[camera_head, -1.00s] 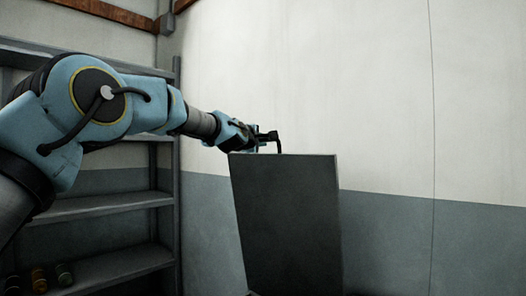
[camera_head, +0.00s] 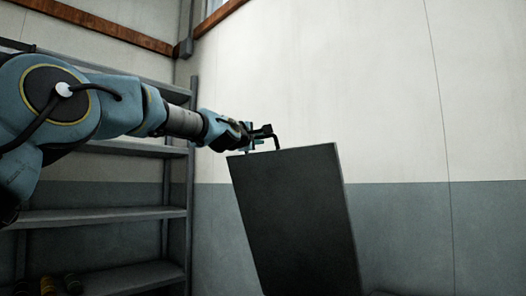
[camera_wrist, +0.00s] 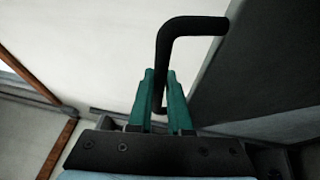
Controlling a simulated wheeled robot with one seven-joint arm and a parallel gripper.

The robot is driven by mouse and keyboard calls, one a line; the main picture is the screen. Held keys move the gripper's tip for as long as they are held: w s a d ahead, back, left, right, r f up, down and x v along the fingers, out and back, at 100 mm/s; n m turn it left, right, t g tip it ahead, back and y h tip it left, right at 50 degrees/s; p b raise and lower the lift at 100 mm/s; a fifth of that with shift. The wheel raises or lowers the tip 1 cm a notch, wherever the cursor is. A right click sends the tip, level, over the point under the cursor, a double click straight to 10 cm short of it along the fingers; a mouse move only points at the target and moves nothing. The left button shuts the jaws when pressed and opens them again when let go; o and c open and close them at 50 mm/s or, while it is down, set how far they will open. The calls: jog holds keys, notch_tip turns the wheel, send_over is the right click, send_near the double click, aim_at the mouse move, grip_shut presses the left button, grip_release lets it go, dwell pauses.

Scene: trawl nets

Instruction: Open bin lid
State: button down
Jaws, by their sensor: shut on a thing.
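The dark grey bin lid (camera_head: 295,215) stands raised and slightly tilted in the head view; the body of the bin is mostly below the frame. A black bent handle (camera_head: 277,138) rises from its top edge. My gripper (camera_head: 255,143) is at the handle, at the lid's upper left. In the wrist view, the green fingers of my gripper (camera_wrist: 163,95) are closed around the lower arm of the black handle (camera_wrist: 185,27). The lid's dark face (camera_wrist: 255,70) fills the right of that view.
A grey metal shelf (camera_head: 100,216) stands on the left behind my arm, with several small jars (camera_head: 48,286) low down. A white and grey wall (camera_head: 400,120) is behind the lid. The space right of the lid looks clear.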

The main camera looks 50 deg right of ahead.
jog(key=shift+w+a+f+b, duration=0.1)
jog(key=shift+a+f+b, duration=0.1)
jog(key=shift+a+b, duration=0.3)
jog(key=shift+w+a+f+b, duration=0.1)
jog(key=shift+a+f+b, duration=0.1)
jog(key=shift+a+b, duration=0.25)
jog(key=c, duration=0.8)
grip_release()
jog(key=shift+s+d, duration=0.1)
jog(key=shift+c, duration=0.2)
jog(key=b+v, duration=0.7)
jog(key=v, duration=0.3)
jog(key=shift+s+a, duration=0.2)
jog(key=shift+a, duration=0.15)
